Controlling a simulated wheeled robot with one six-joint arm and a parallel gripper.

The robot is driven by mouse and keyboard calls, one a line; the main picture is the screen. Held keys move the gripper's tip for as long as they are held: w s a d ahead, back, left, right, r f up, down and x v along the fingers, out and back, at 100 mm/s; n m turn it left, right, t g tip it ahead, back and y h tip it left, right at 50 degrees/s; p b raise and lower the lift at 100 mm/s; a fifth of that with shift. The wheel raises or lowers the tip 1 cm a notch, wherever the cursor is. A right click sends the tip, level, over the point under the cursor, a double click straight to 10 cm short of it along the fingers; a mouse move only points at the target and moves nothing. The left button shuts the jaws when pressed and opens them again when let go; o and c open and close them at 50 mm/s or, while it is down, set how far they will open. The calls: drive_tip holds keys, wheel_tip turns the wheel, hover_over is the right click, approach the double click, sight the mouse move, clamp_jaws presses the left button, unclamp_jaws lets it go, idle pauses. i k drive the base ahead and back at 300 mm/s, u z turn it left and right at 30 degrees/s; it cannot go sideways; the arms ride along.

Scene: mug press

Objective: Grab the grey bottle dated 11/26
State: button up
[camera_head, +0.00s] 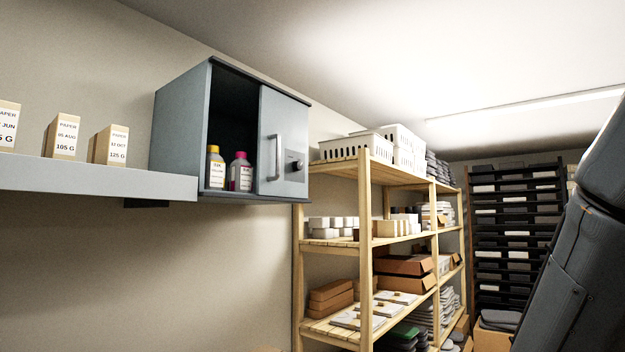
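No grey bottle dated 11/26 can be made out. A grey wall cabinet (179,131) hangs at the left, with its left half open and a door with a handle (284,150) covering the right half. Inside the opening stand a yellow-capped bottle (215,170) and a pink or magenta bottle (240,173), both with labels too small to read. The space behind the door is hidden. My arm shows as a dark grey link at the right edge; my gripper is not in view.
A wall shelf (100,181) at the left holds boxes labelled PAPER (62,138). Wooden racks (366,230) with white baskets (352,148), cartons and stacks stand right of the cabinet. A dark rack of trays (515,222) stands at the back.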

sight(215, 165)
drive_tip(key=u, duration=0.8)
drive_tip(key=k, duration=0.1)
drive_tip(key=z, duration=1.3)
drive_tip(key=i, duration=1.15)
drive_tip(key=u, duration=1.5)
drive_tip(key=i, duration=0.9)
drive_tip(key=u, duration=0.95)
